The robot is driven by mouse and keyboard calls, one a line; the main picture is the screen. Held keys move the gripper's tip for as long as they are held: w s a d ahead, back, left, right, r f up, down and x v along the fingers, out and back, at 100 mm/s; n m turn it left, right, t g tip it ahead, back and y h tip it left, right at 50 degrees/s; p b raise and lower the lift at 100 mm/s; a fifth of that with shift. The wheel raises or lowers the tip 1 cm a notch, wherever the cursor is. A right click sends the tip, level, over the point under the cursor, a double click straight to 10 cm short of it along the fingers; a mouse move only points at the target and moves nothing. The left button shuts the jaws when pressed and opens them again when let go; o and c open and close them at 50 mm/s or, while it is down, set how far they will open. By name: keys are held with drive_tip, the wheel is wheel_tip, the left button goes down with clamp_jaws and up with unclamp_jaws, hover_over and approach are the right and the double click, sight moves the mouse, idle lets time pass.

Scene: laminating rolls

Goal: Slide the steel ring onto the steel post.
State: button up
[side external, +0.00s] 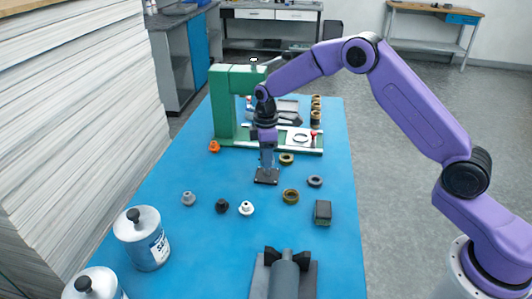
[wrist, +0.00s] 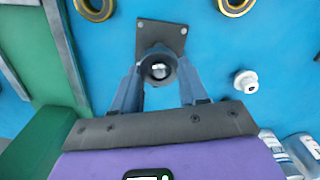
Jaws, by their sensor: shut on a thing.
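A dark square base plate (side external: 267,177) lies on the blue table. In the wrist view the plate (wrist: 175,35) shows bolt holes at its corners. My gripper (side external: 267,164) is directly over the plate, pointing down. In the wrist view my gripper (wrist: 158,72) is shut on the grey steel ring (wrist: 158,54), one finger on each side. The bright round top of the steel post (wrist: 159,71) shows inside the ring's opening. How far down the post the ring sits is hidden. In the side view the fingers hide the ring and post.
A green press frame (side external: 226,105) stands close behind and left. Brass rings (side external: 291,196), a dark ring (side external: 315,181), a white flanged part (side external: 247,208) and a dark block (side external: 323,212) lie around the plate. Tins (side external: 142,240) stand at the front left.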

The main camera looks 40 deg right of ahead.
drive_tip(key=shift+f, duration=0.7)
idle(0.4)
drive_tip(key=o, duration=1.7)
drive_tip(key=shift+r, duration=4.5)
